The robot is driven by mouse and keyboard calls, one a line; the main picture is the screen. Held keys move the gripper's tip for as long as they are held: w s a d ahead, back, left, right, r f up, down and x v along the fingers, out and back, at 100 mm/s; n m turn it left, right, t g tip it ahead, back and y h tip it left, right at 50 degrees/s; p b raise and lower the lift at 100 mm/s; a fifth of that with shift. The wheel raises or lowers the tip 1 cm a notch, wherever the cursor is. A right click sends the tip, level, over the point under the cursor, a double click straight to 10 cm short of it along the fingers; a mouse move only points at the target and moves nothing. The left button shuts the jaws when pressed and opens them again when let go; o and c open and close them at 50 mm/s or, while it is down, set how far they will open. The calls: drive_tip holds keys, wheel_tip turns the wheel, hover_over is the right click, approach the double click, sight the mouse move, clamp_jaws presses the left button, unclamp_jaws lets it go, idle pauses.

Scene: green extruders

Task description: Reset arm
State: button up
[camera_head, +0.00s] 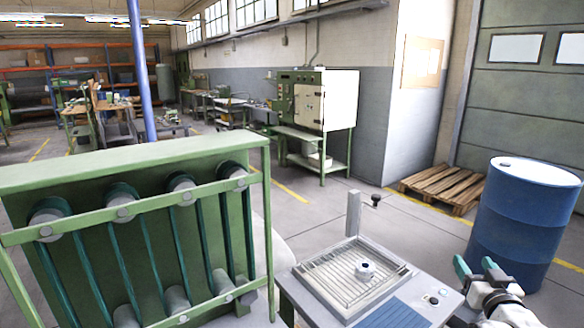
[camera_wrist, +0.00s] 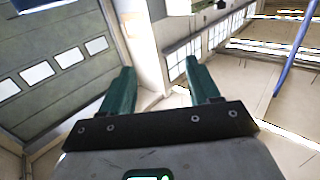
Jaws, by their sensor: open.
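My gripper (camera_head: 476,265) is at the lower right of the head view, to the right of a small grey machine. Its two green fingers are apart with nothing between them. In the wrist view my gripper (camera_wrist: 160,85) also shows open and empty, with the wall, windows and ceiling behind it. The grey machine (camera_head: 445,300) has a wire-grid tray (camera_head: 335,290) on top. A small white round part (camera_head: 366,269) with a dark centre lies on the grid, apart from my gripper.
A green rack (camera_head: 150,158) with several cylinders stands close at the left. A blue barrel (camera_head: 525,220) stands just beyond my gripper at the right. A wooden pallet (camera_head: 443,186) lies by the wall. A green-and-white cabinet (camera_head: 325,100) stands farther back. Open floor lies between.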

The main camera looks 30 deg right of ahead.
drive_tip(key=a+f+n+g+y, duration=0.2)
drive_tip(key=a+f+y, duration=0.2)
drive_tip(key=a+f, duration=0.65)
drive_tip(key=a+f+n+g+y, duration=0.3)
drive_tip(key=a+f+y, duration=0.3)
drive_tip(key=a, duration=0.7)
drive_tip(key=s+a+f+n+g, duration=0.1)
drive_tip(key=s+a+f+g, duration=0.1)
drive_tip(key=s+a, duration=0.2)
drive_tip(key=s+a+f+g, duration=0.2)
drive_tip(key=s+a+g, duration=0.1)
drive_tip(key=s, duration=0.4)
drive_tip(key=s+a+f+n+g+y, duration=0.1)
drive_tip(key=s+a+f+g, duration=0.1)
drive_tip(key=s+a, duration=0.4)
drive_tip(key=shift+f+n+g, duration=0.3)
drive_tip(key=shift+f, duration=0.3)
drive_tip(key=shift+c, duration=0.2)
